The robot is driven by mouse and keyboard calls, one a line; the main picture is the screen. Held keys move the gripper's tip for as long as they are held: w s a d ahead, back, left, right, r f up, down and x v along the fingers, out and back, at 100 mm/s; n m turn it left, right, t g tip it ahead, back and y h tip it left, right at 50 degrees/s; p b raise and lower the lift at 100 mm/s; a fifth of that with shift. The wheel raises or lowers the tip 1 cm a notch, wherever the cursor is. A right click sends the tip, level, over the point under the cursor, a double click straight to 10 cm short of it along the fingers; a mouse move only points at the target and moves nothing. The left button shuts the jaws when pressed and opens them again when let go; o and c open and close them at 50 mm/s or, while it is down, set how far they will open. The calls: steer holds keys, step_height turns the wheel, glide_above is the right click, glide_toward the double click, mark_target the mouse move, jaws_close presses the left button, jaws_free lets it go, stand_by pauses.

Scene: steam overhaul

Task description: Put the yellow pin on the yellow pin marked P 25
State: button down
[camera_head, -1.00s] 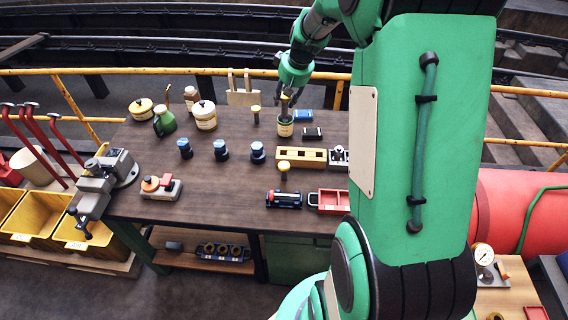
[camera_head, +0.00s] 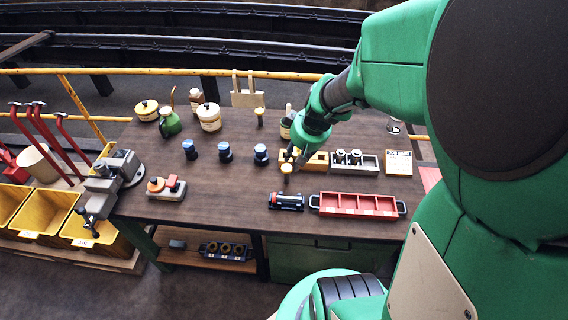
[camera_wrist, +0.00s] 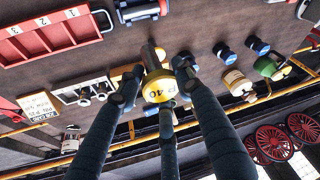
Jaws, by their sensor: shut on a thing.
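My gripper (camera_head: 291,158) is low over the middle of the bench, its fingers closed around a yellow-headed pin (camera_head: 287,169). In the wrist view the pin's round yellow head (camera_wrist: 159,88) reads P 40, and its grey shaft points away from the palm. The fingers (camera_wrist: 154,80) surround it. I cannot tell whether the pin touches the bench. A second yellow-topped pin (camera_head: 260,112) stands upright toward the back of the bench; its marking is too small to read. No P 25 marking is readable.
The red compartment tray (camera_head: 340,212) and a dark blue-and-red cylinder piece (camera_head: 286,201) lie in front of my gripper. A yellow block (camera_head: 318,161) and a grey holder (camera_head: 369,161) are right of it. Blue-topped knobs (camera_head: 225,152) stand left.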

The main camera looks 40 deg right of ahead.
steer(key=s+a+f, duration=0.2)
steer(key=s+f, duration=0.2)
steer(key=f, duration=0.2)
steer(key=shift+s+a+f+p, duration=0.15)
steer(key=shift+a+f+p, duration=0.15)
steer(key=shift+a, duration=0.1)
steer(key=w+d, duration=0.3)
steer(key=w, duration=0.4)
steer(key=w+d+f+p, duration=0.1)
steer(key=w+d, duration=0.3)
steer(key=w, duration=0.3)
steer(key=shift+w+d+f, duration=0.15)
steer(key=shift+d+f, duration=0.05)
stand_by(0.5)
steer(key=shift+f, duration=1.75)
steer(key=shift+f, duration=0.15)
